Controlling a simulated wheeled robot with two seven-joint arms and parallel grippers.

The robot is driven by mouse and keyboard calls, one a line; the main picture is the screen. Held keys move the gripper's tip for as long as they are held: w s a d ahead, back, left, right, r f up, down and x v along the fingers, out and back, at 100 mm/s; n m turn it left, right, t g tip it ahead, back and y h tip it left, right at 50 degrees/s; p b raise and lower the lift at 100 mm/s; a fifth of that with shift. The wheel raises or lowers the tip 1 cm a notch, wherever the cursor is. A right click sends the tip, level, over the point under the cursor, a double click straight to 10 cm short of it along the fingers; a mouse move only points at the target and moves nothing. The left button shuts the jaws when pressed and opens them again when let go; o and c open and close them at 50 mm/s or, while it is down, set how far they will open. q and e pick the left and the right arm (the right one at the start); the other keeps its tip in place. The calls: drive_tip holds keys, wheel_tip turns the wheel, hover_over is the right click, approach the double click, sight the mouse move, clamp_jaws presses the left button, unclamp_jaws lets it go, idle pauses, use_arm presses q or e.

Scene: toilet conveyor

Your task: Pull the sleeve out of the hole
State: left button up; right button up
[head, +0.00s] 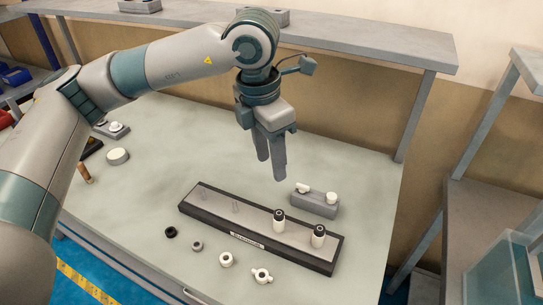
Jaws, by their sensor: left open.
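A long dark-framed board (222,222) with a grey top lies on the workbench. Two white cylinders with black tops, which look like sleeves, stand upright at its right part: one sleeve (279,222) nearer the middle and another sleeve (318,238) near the right end. Small marks, possibly holes, show on the board's left part; the holes under the cylinders are hidden. My left gripper (271,168) points down above the bench, behind the board and up-left of the cylinders. Its two fingers are apart with nothing between them. My right gripper is out of view.
A grey block (315,202) with white fittings stands behind the board. A black ring (171,232), a grey ring (197,246), a white ring (226,260) and a winged white part (262,276) lie in front. A shelf (350,42) runs along the back.

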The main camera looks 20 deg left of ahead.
use_arm(q)
drive_tip(key=shift+f, duration=0.15)
drive_tip(key=p, duration=0.5)
approach(279, 213)
drive_tip(key=f, duration=0.6)
drive_tip(key=shift+w+d+f, duration=0.25)
drive_tip(key=shift+d+f, duration=0.05)
drive_tip(key=shift+f, duration=0.1)
drive_tip(key=shift+f+p, duration=0.35)
drive_tip(key=shift+f, duration=0.35)
clamp_jaws()
drive_tip(key=shift+r, duration=0.65)
